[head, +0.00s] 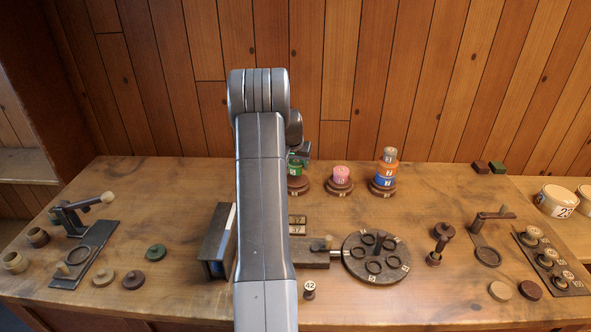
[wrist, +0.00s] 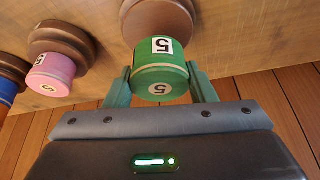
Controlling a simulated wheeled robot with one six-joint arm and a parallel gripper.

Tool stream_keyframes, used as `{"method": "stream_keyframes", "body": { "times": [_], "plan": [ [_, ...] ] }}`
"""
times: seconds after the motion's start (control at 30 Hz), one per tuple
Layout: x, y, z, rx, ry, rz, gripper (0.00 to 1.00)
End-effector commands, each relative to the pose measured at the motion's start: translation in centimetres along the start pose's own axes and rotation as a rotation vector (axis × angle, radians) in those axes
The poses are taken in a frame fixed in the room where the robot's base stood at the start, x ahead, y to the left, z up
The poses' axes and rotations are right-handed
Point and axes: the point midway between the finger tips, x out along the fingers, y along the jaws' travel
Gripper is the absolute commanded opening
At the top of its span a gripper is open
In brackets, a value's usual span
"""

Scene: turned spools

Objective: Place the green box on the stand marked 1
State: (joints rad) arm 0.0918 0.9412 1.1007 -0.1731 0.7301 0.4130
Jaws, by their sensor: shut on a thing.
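The green box (wrist: 160,72) is a small round box with 5 on its side and on its end. My gripper (wrist: 159,84) is shut on it, one finger on each side. In the head view the green box (head: 295,168) is partly hidden by my arm and gripper. A round brown stand (head: 298,187) is right below it, and this stand (wrist: 158,20) shows behind the box in the wrist view. I cannot tell whether box and stand touch. The stand's small label is too small to read surely.
A pink box (head: 341,173) on a brown stand is just right of the green box. Further right, a stack with orange and blue boxes (head: 384,179) stands on another. A turntable with rings (head: 375,257) is in front. My arm hides the table's middle.

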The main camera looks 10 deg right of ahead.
Motion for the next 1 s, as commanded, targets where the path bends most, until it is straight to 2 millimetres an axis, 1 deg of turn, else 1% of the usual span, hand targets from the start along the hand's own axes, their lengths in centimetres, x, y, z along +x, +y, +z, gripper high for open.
{"method": "stream_keyframes", "body": {
  "times": [0.13, 0.2, 0.57, 0.6, 0.7, 1.0],
  "plan": [
    [1.9, 0.0, 0.9, -0.002, -0.004, 0.002, 0.28],
    [2.6, 0.0, 1.2, -0.002, -0.003, 0.001, 0.28],
    [3.2, 0.0, 1.4, -0.001, 0.000, 0.000, 0.28],
    [3.1, 0.0, 1.3, -0.001, 0.000, 0.000, 0.54],
    [3.1, 0.0, 1.3, -0.001, 0.000, 0.000, 0.72],
    [3.0, 0.0, 1.2, -0.001, 0.000, 0.000, 0.72]
  ]
}}
